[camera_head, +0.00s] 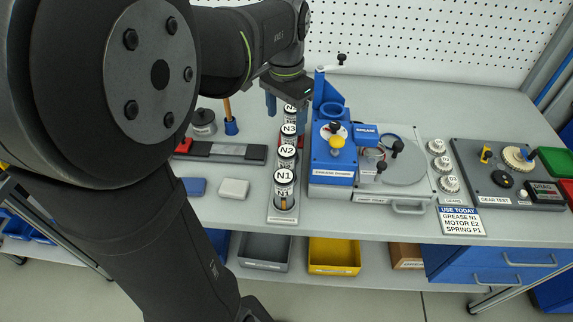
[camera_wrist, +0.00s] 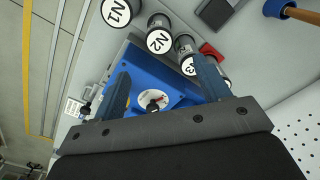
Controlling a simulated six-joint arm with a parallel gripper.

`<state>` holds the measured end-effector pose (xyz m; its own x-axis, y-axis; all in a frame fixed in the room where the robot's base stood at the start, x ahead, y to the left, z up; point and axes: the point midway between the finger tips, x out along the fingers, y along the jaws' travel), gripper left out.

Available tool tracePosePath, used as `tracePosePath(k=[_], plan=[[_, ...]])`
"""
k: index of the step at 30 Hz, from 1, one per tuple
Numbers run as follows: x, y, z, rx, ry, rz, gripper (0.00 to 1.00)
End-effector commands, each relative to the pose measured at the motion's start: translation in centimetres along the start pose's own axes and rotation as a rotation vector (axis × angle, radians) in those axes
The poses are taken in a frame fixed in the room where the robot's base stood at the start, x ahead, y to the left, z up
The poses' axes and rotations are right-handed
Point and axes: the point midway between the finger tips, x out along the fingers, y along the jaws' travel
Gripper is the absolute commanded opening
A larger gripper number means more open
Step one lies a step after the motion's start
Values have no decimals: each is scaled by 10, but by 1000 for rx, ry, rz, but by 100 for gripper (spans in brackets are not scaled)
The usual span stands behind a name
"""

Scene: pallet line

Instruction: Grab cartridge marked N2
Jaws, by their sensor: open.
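The cartridge marked N2 (camera_head: 287,151) stands upright in a row on a narrow rack (camera_head: 282,215), between N1 (camera_head: 284,177) in front and N3 (camera_head: 289,129) behind. In the wrist view, N2 (camera_wrist: 159,41) lies just beyond the fingertips, between N1 (camera_wrist: 117,12) and N3 (camera_wrist: 188,66). My gripper (camera_head: 290,106) is above the far end of the row, behind N2. Its blue fingers (camera_wrist: 163,70) are apart with nothing held. The right finger partly covers N3 in the wrist view. A further cartridge (camera_head: 290,108) is partly hidden by the gripper.
A blue grease press (camera_head: 332,165) stands close to the right of the row. A white block (camera_head: 234,188) and dark rail (camera_head: 226,151) lie left. A sign (camera_head: 460,220) reads Grease N1, Motor E2, Spring P1. Gear test board (camera_head: 505,180) is far right.

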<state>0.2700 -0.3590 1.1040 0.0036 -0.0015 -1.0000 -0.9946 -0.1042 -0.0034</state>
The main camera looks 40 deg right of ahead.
Motion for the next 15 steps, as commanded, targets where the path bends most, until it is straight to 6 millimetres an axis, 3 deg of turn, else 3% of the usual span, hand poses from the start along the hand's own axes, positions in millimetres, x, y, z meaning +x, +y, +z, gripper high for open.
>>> tracePosePath(k=[9,15], plan=[[70,0,1,-4,-6,5,69],[102,0,1,-5,-4,4,69]])
